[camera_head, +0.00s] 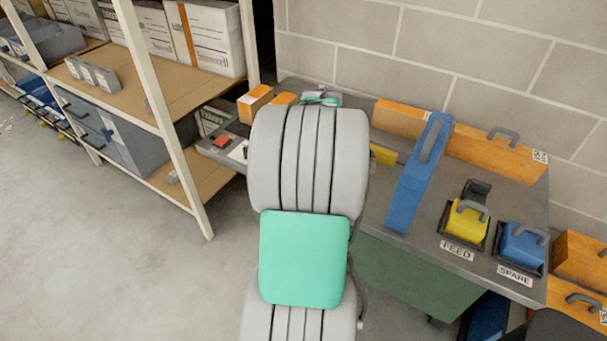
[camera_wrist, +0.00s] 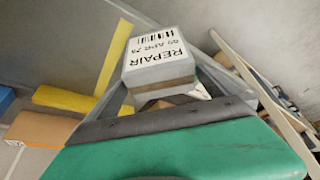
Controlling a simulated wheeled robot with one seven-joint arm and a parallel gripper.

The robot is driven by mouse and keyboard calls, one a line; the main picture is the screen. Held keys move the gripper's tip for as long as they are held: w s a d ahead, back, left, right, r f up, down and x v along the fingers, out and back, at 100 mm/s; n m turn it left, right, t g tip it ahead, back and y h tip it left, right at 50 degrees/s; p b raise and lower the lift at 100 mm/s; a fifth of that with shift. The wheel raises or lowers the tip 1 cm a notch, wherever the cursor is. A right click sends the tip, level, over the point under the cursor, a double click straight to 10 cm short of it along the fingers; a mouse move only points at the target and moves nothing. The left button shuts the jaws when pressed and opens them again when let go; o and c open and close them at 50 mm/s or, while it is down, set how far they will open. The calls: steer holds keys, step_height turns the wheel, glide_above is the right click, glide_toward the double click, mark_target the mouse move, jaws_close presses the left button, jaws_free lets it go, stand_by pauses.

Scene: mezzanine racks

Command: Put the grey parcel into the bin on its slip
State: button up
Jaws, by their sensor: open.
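In the wrist view, the grey parcel (camera_wrist: 160,78) carries a white slip reading REPAIR with a date and barcode. It is just beyond the green palm of my gripper (camera_wrist: 178,95), with grey finger-like bars on both sides. The gripper is open; I cannot tell whether either finger touches the parcel. In the head view, my arm hides the parcel, and only a teal bit of the gripper (camera_head: 319,98) shows past it. On the bench, a yellow bin (camera_head: 465,222) stands behind a FEED label and a blue bin (camera_head: 522,245) behind a SPARE label. I see no REPAIR bin label.
The grey bench (camera_head: 420,258) runs along the block wall.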

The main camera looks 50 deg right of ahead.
steer(key=x, duration=0.5)
steer(key=shift+a+p, duration=0.15)
steer(key=shift+p, duration=0.2)
steer(key=c, duration=1.5)
steer(key=shift+r, duration=0.1)
steer(key=shift+c, duration=1.1)
steer(key=shift+r, duration=0.1)
